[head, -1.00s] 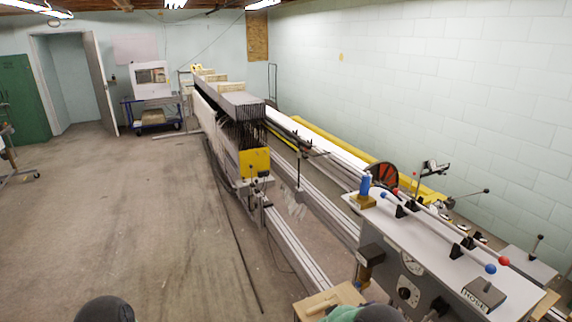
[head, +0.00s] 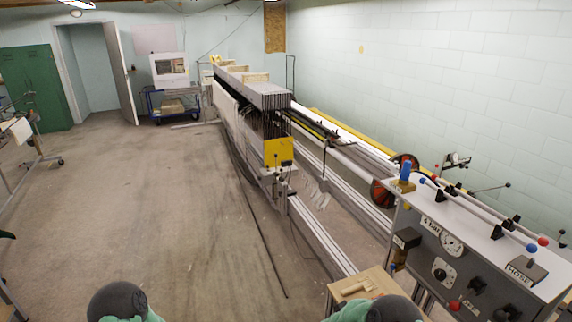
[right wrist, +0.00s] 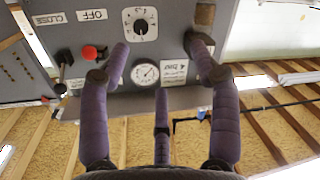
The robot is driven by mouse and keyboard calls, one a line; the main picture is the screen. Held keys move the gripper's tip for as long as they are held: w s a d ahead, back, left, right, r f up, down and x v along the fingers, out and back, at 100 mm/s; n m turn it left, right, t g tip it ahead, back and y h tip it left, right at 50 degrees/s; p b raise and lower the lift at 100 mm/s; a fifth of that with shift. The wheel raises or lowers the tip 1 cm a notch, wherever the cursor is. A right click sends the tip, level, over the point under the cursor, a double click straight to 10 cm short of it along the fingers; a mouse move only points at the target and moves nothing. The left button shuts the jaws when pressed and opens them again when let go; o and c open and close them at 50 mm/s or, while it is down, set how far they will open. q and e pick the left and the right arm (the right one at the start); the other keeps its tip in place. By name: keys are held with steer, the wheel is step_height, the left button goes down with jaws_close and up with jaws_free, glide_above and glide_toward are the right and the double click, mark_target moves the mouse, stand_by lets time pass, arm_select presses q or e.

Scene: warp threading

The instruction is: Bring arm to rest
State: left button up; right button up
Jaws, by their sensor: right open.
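My right gripper (right wrist: 160,48) is open in the right wrist view, with its purple fingers spread. I see nothing held between them. A grey control panel (right wrist: 105,97) is beyond the fingers, with a round dial (right wrist: 140,26), a gauge (right wrist: 145,73) and a red knob (right wrist: 89,52). I cannot tell how far the fingertips are from the panel. In the head view only rounded upper parts of my arms show at the bottom edge; neither gripper is visible there. My left gripper is out of view.
The grey control console (head: 452,235) stands at the right, beside a small wooden table (head: 372,286). The long warp machine (head: 262,96) runs to the back wall. Open concrete floor (head: 150,200) lies left. A blue cart (head: 172,103) stands at the back.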

steer(key=s+a+f+n+y+b, duration=0.1)
steer(key=s+a+f+y, duration=0.1)
steer(key=a+f+y, duration=0.5)
steer(key=s+a+f+n+y+b, duration=0.1)
steer(key=s+f+n+y+b, duration=0.2)
steer(key=f, duration=0.7)
steer(key=s+a+f+g+y, duration=0.2)
steer(key=s+a+y, duration=0.1)
steer(key=s, duration=0.5)
steer(key=s+a+f+g+y+b, duration=0.1)
steer(key=s+a+f+g+y, duration=0.1)
steer(key=s, duration=0.7)
steer(key=s+a+f+g+y, duration=0.2)
steer(key=s+a+g+y, duration=0.1)
steer(key=s, duration=0.6)
steer(key=shift+a+f+m+g+y, duration=0.35)
steer(key=shift+a+g, duration=0.25)
steer(key=shift+a, duration=0.4)
